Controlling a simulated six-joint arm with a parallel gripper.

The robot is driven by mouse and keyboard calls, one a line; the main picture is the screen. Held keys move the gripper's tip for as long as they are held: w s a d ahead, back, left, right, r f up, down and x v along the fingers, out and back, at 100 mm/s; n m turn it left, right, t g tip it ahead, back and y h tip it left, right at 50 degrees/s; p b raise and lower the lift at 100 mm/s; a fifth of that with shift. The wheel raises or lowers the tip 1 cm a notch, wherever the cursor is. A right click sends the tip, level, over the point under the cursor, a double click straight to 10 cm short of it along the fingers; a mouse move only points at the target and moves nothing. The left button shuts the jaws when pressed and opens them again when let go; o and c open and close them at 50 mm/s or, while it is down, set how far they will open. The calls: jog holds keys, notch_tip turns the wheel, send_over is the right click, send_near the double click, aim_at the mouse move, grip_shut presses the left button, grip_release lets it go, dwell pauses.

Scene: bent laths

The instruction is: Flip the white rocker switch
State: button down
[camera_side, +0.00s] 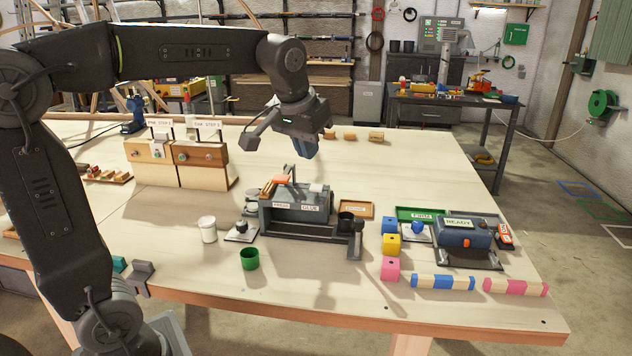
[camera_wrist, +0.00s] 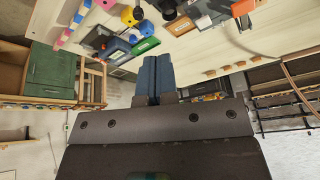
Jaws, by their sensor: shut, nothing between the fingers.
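My gripper (camera_side: 305,150) is shut, its blue fingers pointing down above the grey box (camera_side: 298,214) near the table's middle. Nothing is held. In the wrist view the closed blue fingers (camera_wrist: 157,74) lie side by side. The grey box has label plates on its front, an orange piece on top and a small pale piece (camera_side: 317,188) at its top right. I cannot tell whether that pale piece is the white rocker switch or which way it is tipped. The fingers are apart from the box, above and behind it.
A white jar (camera_side: 208,229) and green cup (camera_side: 250,259) stand front left of the box. Wooden boxes with signs (camera_side: 178,162) stand at the left. Coloured cubes (camera_side: 391,245) and a blue-grey box labelled READY (camera_side: 462,233) are at the right. The back right tabletop is mostly clear.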

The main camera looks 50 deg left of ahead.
jog(key=w+a+f+n+g+y, duration=0.1)
jog(key=w+a+f, duration=0.3)
jog(key=w+a, duration=0.5)
jog(key=w+a+f+n+g, duration=0.2)
jog(key=w+a+f+n, duration=0.2)
jog(key=w+a, duration=0.5)
jog(key=shift+w+a+f+n+y, duration=0.3)
jog(key=shift+w+a+y, duration=0.05)
jog(key=shift+y, duration=0.05)
jog(key=shift+f, duration=0.1)
jog(key=x, duration=0.8)
jog(key=s+x, duration=0.1)
jog(key=x, duration=0.3)
jog(key=shift+a, duration=0.1)
jog(key=shift+s+a+f, duration=0.2)
jog(key=shift+a+f, duration=0.05)
jog(key=shift+f, duration=0.45)
